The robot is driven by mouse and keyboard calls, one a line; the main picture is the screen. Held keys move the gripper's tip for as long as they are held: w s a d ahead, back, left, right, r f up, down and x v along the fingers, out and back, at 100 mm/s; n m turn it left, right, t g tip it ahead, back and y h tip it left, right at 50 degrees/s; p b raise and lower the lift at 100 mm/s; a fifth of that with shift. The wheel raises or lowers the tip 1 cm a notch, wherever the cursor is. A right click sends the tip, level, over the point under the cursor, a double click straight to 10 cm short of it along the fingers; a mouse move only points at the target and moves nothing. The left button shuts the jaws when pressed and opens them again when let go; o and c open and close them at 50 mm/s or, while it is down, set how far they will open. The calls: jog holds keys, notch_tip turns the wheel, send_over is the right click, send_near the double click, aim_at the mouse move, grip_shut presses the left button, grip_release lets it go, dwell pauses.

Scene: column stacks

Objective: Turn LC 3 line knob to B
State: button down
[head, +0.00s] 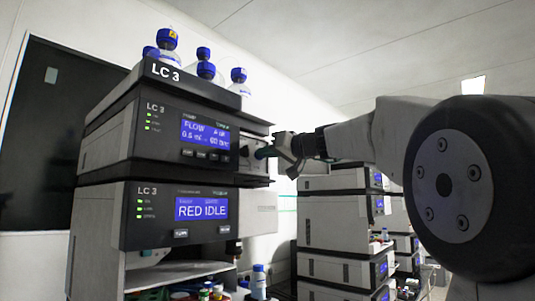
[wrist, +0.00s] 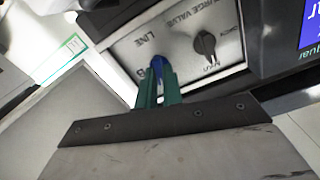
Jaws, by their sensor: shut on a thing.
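The LC 3 stack carries a pump module (head: 165,130) with a lit screen reading FLOW, and a small knob panel (head: 245,148) at its right end. In the wrist view the panel has a blue knob (wrist: 160,66) beside the word LINE, with a letter B next to it. My gripper (head: 266,152) reaches the panel from the right. In the wrist view its green fingertips (wrist: 157,82) are closed around the blue knob. The fingers cover much of the knob, and I cannot tell where its pointer is.
A black purge valve knob (wrist: 207,43) sits right of the LINE knob. Below the pump, another LC 3 module (head: 180,215) shows RED IDLE. Blue-capped bottles (head: 205,68) stand on top. Another instrument stack (head: 335,225) stands behind, below my arm.

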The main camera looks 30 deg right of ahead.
jog(key=m, duration=0.7)
jog(key=shift+d, duration=0.1)
jog(key=m, duration=0.4)
jog(key=shift+f, duration=0.1)
jog(key=shift+f+m, duration=0.1)
jog(key=shift+m, duration=1.7)
jog(key=c, duration=1.5)
grip_release()
jog(key=shift+c, duration=0.2)
jog(key=v, duration=0.7)
jog(key=shift+s+d, duration=0.2)
jog(key=shift+s, duration=0.15)
